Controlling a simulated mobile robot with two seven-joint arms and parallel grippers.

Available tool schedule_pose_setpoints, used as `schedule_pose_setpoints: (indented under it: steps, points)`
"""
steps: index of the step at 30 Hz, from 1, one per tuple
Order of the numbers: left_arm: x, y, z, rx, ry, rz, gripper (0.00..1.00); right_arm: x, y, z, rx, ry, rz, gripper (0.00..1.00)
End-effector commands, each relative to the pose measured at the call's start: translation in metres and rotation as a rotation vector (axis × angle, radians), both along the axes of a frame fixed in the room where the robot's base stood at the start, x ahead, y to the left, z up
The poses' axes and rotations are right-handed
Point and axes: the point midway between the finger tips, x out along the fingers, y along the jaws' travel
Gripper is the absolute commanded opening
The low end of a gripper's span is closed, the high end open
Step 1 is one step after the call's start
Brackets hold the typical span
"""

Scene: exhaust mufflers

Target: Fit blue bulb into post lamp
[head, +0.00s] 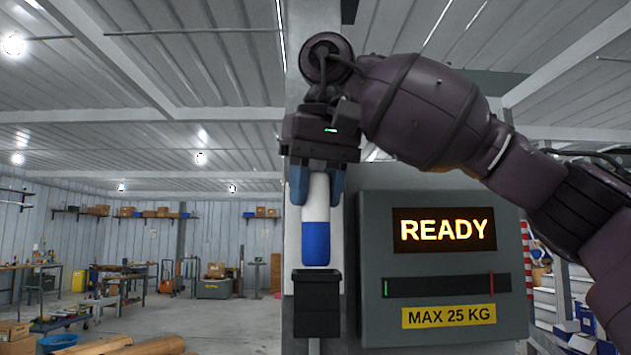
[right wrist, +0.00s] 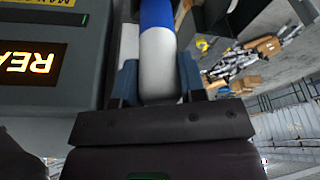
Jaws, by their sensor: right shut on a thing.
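The bulb (head: 316,240) has a white upper part and a blue lower part. My right gripper (head: 318,192) points down and is shut on its white part, with a blue finger on each side. The bulb hangs upright, its blue end just above the black socket (head: 317,305) of the post lamp, with a small gap visible. In the right wrist view the bulb (right wrist: 158,55) sits between the fingers, blue end away from the gripper; the socket cannot be made out there. My left gripper is not in view.
A grey cabinet (head: 374,270) with a READY display (head: 444,229) stands close to the right of the bulb and socket. A pale post (head: 293,250) rises behind them. Workbenches and boxes stand far back at left, with open floor there.

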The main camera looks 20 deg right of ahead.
Motion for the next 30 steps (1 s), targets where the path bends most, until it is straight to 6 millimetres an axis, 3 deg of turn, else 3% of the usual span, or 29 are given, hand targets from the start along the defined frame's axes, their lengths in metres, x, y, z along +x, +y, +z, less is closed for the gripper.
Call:
schedule_pose_setpoints:
  steps: [15,30]
  points:
    - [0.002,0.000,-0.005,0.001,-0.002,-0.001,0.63,0.000,0.000,-0.024,0.000,0.000,0.001,0.14]
    - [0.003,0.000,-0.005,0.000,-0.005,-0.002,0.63,0.000,0.000,-0.030,0.000,-0.001,0.001,0.14]
